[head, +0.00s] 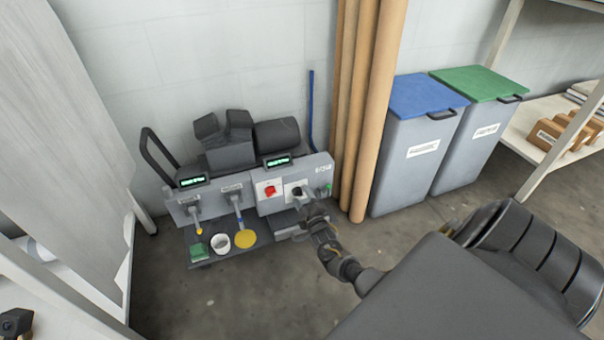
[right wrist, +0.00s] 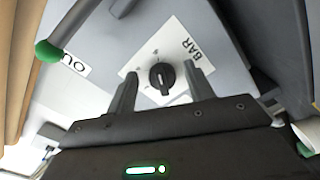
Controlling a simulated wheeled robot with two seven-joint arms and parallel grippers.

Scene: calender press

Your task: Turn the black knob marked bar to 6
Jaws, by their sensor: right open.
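The black knob (right wrist: 162,76) sits on a white plate marked BAR on the machine's grey front panel. In the right wrist view its grip ridge runs nearly up and down the picture. The scale marks around it are too small to read. My right gripper (right wrist: 164,84) is open, with one finger on each side of the knob and a visible gap to it on both sides. In the head view the right gripper (head: 303,200) is at the panel and partly covers the knob (head: 297,190).
A red switch (head: 270,190) is left of the knob on the panel (head: 262,205). A green-tipped lever (right wrist: 48,50) stands close by the plate in the wrist view. Brown rolls (head: 368,120) and blue-lidded (head: 416,95) and green-lidded (head: 480,84) bins stand to the right.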

